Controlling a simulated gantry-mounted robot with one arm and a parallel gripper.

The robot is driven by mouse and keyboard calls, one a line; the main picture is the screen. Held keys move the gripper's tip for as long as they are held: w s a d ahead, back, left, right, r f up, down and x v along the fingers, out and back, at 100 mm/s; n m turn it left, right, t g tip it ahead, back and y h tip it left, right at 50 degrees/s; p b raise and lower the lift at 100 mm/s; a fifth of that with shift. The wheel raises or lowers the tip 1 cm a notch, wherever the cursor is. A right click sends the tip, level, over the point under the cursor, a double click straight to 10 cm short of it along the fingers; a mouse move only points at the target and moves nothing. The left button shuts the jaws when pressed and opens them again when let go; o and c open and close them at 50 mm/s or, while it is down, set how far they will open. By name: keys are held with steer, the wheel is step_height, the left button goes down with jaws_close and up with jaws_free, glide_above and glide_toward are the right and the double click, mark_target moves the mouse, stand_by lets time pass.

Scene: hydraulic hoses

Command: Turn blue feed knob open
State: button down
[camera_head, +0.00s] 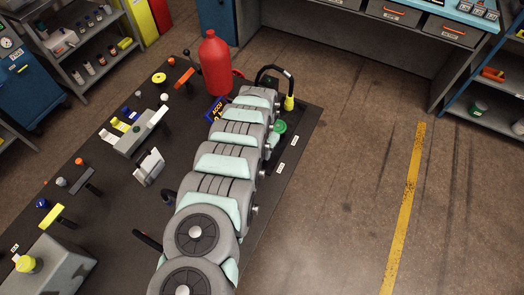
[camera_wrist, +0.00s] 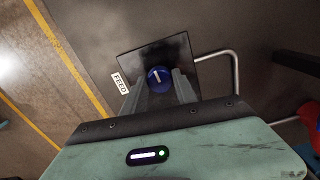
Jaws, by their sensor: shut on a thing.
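The blue feed knob (camera_wrist: 159,74) shows in the wrist view, seen from above, with a white pointer line running nearly up and down the picture. It stands on a dark square plate (camera_wrist: 165,50). A white FEED label (camera_wrist: 120,83) lies to the left of the knob. My gripper (camera_wrist: 158,88) has one finger on each side of the knob and is shut on it. In the head view my grey and pale-green arm reaches across the bench, and I cannot make out the gripper or the feed knob there.
A bent metal pipe (camera_wrist: 234,72) stands right of the plate. In the head view a red cylinder (camera_head: 215,68), a blue ACCU box (camera_head: 215,110), a green knob (camera_head: 280,127) and a black hose with yellow end (camera_head: 289,102) are close to my arm. Floor on the right is clear.

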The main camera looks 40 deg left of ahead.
steer(key=shift+m, duration=0.4)
steer(key=c, duration=1)
jaws_free()
steer(key=shift+o, duration=0.2)
step_height(320, 180, up, 11)
steer(key=b, duration=0.1)
steer(key=shift+f, duration=0.1)
steer(key=shift+w, duration=0.1)
